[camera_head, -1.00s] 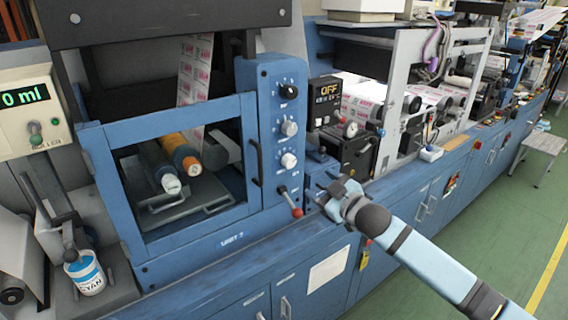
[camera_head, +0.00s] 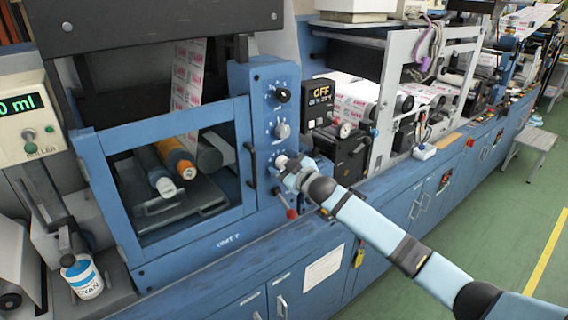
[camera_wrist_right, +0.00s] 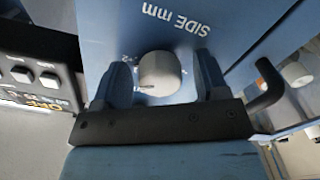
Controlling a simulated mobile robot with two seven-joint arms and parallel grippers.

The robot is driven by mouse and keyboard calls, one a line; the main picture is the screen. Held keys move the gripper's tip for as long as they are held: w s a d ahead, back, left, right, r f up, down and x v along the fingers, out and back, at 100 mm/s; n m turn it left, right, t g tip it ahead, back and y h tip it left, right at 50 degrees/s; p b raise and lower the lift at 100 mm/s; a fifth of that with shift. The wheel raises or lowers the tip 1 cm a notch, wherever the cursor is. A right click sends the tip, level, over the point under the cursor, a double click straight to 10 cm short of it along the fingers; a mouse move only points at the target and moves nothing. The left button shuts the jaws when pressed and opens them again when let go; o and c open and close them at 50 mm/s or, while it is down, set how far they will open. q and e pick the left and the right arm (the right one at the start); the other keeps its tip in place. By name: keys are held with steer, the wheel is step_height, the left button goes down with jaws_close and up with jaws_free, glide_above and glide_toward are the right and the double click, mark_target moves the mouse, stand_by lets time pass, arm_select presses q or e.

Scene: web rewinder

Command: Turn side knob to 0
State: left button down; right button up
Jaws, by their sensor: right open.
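The side knob (camera_wrist_right: 160,73) is a pale grey round knob on a blue panel (camera_wrist_right: 110,25). The label "SIDE mm" (camera_wrist_right: 164,17) is printed beside it and appears upside down in the right wrist view. My right gripper (camera_wrist_right: 163,82) is open, with one finger on each side of the knob and small gaps visible. In the head view my right gripper (camera_head: 287,168) is at the lowest knob of the blue column and mostly covers it. The scale around the knob is largely hidden, so its setting cannot be read. My left gripper is not in view.
Above on the column are a black knob (camera_head: 283,95) and a grey knob (camera_head: 282,130). A lever with a red ball (camera_head: 292,213) sits just below my gripper. A black door handle (camera_head: 252,165) is close to its left. A control box reading OFF (camera_head: 320,100) stands to the right.

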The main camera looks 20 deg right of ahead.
steer(key=shift+c, duration=0.5)
steer(key=c, duration=0.8)
steer(key=shift+n, duration=0.3)
steer(key=shift+r+n+p, duration=0.1)
steer(key=shift+n+p, duration=0.25)
steer(key=shift+n, duration=0.55)
steer(key=n, duration=0.3)
steer(key=shift+n+p, duration=0.3)
steer(key=shift+p, duration=0.05)
steer(key=n, duration=0.5)
steer(key=shift+n+p, duration=0.3)
steer(key=shift+p, duration=0.1)
